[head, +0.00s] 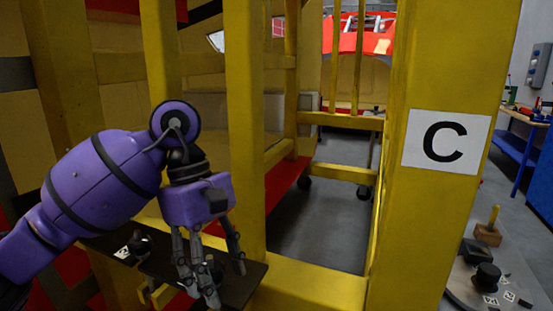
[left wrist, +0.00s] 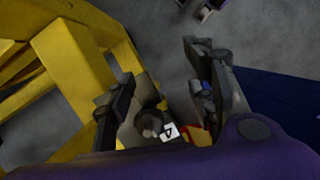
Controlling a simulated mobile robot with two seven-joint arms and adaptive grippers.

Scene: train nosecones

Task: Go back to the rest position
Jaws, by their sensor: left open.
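My left gripper (head: 220,282) is open, at the end of my purple arm at the lower left of the head view. Its fingers point down over a black shelf (head: 252,283) beside the yellow frame. My right gripper is not in view.
Yellow posts (head: 245,130) stand close beside the left gripper. A post with a "C" sign (head: 445,142) is at the right. A grey surface (head: 462,278) at lower right holds a black knob (head: 487,276) and a block with a yellow peg (head: 488,233). Grey floor (head: 325,225) is clear between posts.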

